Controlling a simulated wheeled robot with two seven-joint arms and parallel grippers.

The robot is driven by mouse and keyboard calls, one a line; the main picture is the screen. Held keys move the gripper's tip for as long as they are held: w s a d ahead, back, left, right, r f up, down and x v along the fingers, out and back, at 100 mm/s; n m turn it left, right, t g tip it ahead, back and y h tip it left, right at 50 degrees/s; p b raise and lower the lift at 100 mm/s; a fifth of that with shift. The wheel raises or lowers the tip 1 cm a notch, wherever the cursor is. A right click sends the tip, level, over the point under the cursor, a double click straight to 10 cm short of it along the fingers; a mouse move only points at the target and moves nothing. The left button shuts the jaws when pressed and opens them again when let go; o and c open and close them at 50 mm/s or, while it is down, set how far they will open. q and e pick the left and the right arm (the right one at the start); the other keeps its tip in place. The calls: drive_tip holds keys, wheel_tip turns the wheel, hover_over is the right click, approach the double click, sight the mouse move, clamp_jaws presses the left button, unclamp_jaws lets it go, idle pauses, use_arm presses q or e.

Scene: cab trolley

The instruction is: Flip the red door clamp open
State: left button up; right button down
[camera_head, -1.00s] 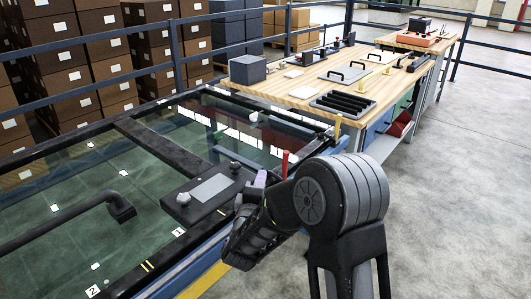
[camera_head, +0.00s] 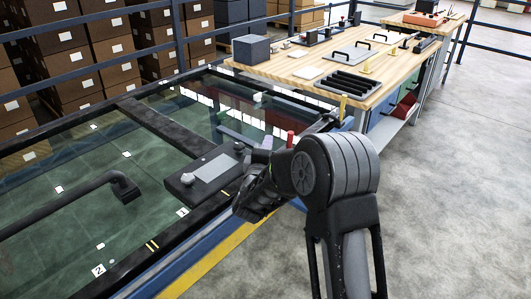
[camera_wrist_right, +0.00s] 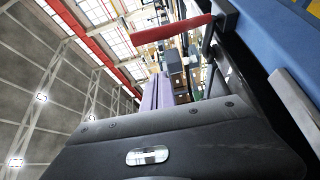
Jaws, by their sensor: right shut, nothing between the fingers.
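The red door clamp shows as an upright red handle (camera_head: 290,139) at the right edge of the dark glass-topped frame. In the right wrist view the red handle (camera_wrist_right: 172,31) crosses the upper middle, with a dark bracket at its right end. My right gripper (camera_head: 263,150) is just left of the handle and partly hidden by my own wrist. Its purple-grey fingers (camera_wrist_right: 158,92) are shut and empty, below the handle in the wrist view. I cannot tell whether they touch it. My left gripper is not in view.
A dark block with a grey plate (camera_head: 212,167) sits on the frame beside my right gripper. A black bent bar (camera_head: 75,202) lies over the glass. A wooden workbench (camera_head: 300,92) with trays and blocks stands behind. Open floor (camera_head: 450,190) lies to the right.

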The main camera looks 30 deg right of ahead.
drive_tip(key=x, duration=0.3)
drive_tip(key=shift+w+d, duration=0.25)
drive_tip(key=shift+s+d+f, duration=0.1)
drive_tip(key=shift+s+d, duration=0.15)
drive_tip(key=shift+s, duration=0.4)
drive_tip(key=shift+s+d+r, duration=0.1)
drive_tip(key=shift+s+d, duration=0.15)
drive_tip(key=shift+s, duration=0.35)
drive_tip(key=shift+s+d+f, duration=0.1)
drive_tip(key=shift+s+d, duration=0.15)
drive_tip(key=shift+s, duration=0.4)
